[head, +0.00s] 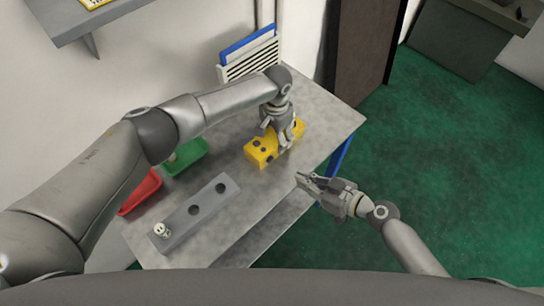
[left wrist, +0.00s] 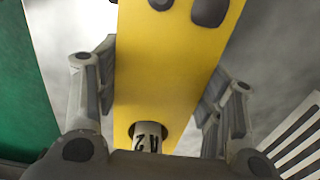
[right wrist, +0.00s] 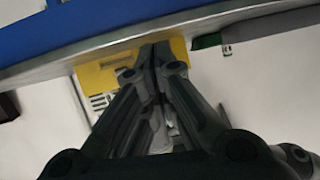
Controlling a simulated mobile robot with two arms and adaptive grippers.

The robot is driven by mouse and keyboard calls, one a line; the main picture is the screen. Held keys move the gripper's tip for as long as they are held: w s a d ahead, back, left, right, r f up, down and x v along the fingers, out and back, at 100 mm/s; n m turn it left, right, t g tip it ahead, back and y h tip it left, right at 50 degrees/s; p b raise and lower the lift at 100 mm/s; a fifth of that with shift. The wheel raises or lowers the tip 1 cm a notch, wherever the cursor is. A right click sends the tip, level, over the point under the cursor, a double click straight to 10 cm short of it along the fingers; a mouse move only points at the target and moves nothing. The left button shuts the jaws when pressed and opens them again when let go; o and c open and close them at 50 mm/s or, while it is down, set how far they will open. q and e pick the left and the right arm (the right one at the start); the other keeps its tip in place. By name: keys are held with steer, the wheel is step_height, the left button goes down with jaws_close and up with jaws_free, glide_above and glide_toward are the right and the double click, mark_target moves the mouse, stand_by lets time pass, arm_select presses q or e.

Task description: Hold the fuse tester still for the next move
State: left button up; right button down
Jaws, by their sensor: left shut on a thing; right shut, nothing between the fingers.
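The yellow block with dark round holes, which I take for the fuse tester (head: 259,151), lies on the grey table. My left gripper (head: 281,138) is shut on it from above. The left wrist view shows its fingers on both sides of the yellow body (left wrist: 170,75). A pale cylinder with dark markings (left wrist: 148,137) sits in a hole there, close to the palm. My right gripper (head: 302,180) is shut and empty by the table's right edge, apart from the tester. In the right wrist view its closed fingertips (right wrist: 155,52) overlap part of the yellow block (right wrist: 98,78).
A grey block with round holes (head: 213,188) lies on the table (head: 225,235), with a small white piece (head: 161,230) at its near end. A red bin (head: 140,191) and a green bin (head: 188,155) stand by the wall. A blue-and-white rack (head: 248,58) stands behind.

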mark_target(283, 173)
steer(key=shift+s+d+f+n+t+h, duration=0.15)
steer(key=shift+s+n+t+h, duration=0.3)
steer(key=shift+n+h, duration=1.25)
steer(key=shift+s+d+r+n+t+h, duration=0.1)
steer(key=shift+s+n+t+h, duration=0.2)
steer(key=shift+n+t+h, duration=1.3)
steer(key=shift+s+d+f+n+g+h, duration=0.15)
steer(key=shift+s+n+g+h, duration=0.5)
steer(key=shift+n, duration=2.05)
steer(key=shift+w+h, duration=0.25)
steer(key=shift+w, duration=0.05)
steer(key=shift+w+a, duration=3.1)
steer(key=shift+w, duration=0.05)
steer(key=shift+w+a, duration=0.3)
